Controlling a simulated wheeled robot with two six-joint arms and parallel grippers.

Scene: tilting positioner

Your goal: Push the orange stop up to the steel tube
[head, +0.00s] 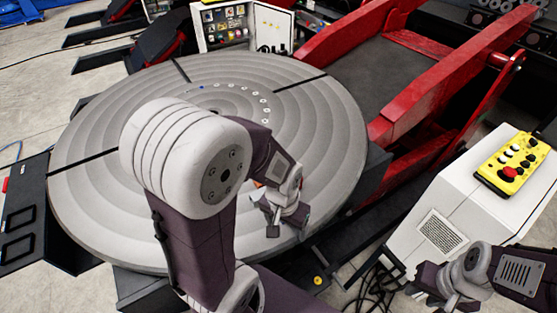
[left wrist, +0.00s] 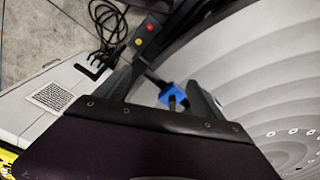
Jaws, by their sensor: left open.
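My left gripper (head: 286,224) is open over the near right part of the round grey turntable (head: 335,135). In the left wrist view a blue block (left wrist: 174,96) shows between the open fingers, beside the turntable's rim; I cannot tell its height relative to them. A small orange patch (head: 258,184) shows beside my left wrist in the head view, mostly hidden; I cannot tell whether it is the orange stop. I cannot make out the steel tube in either view. My right gripper (head: 424,284) is low at the bottom right, its jaw state unclear.
A white console (head: 440,200) with a yellow button box (head: 515,160) stands at the right. Red frame beams (head: 445,85) rise behind the turntable. An open control cabinet (head: 243,27) is at the back. Black cables (head: 375,292) lie beside the console.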

